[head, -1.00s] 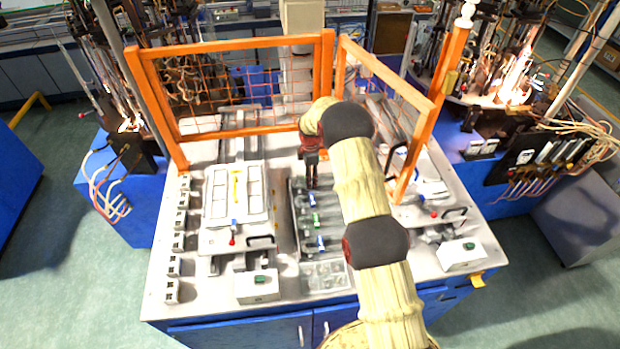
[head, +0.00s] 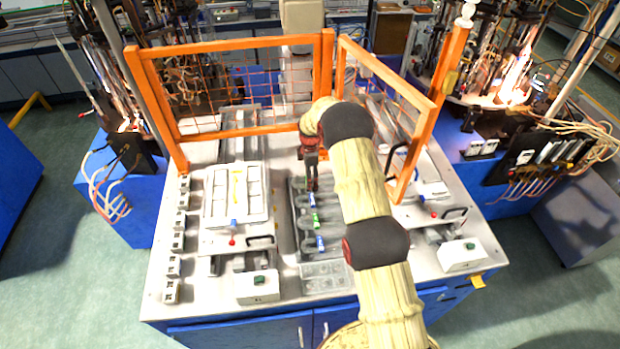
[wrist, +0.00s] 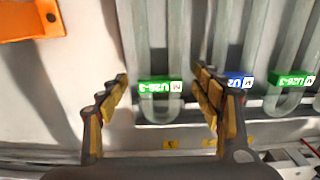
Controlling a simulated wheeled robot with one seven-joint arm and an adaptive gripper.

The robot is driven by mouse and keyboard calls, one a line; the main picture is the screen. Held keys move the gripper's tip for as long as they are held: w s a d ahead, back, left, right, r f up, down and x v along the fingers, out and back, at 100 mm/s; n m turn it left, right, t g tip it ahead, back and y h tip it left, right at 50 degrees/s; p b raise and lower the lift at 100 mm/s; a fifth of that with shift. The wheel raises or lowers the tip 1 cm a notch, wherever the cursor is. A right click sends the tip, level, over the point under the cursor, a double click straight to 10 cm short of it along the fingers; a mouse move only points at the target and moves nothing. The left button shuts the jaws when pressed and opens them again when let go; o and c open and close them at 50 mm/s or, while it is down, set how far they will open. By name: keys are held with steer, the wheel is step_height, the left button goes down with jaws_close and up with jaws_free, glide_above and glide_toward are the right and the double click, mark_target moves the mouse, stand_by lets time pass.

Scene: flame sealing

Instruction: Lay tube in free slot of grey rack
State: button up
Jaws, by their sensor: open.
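My gripper (head: 312,187) is over the far end of the grey rack (head: 300,254). In the wrist view my gripper (wrist: 162,79) is open, one finger on each side of a clear glass tube with a green label (wrist: 159,88). The tube lies lengthwise with its rounded end toward me; whether it rests fully in a slot I cannot tell. To its right lie a tube with a blue label (wrist: 238,82) and another with a green label (wrist: 291,80). The head view shows blue and green labels (head: 315,220) along the rack; my arm hides its right part.
An orange mesh fence (head: 236,133) stands behind and to the right of the table. A white tray (head: 236,210) lies left of the rack. A clear box (head: 327,277) is at the rack's near end. An orange piece (wrist: 30,20) is at the wrist view's upper left.

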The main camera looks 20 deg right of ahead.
step_height(320, 180, up, 12)
stand_by(0.7)
stand_by(0.4)
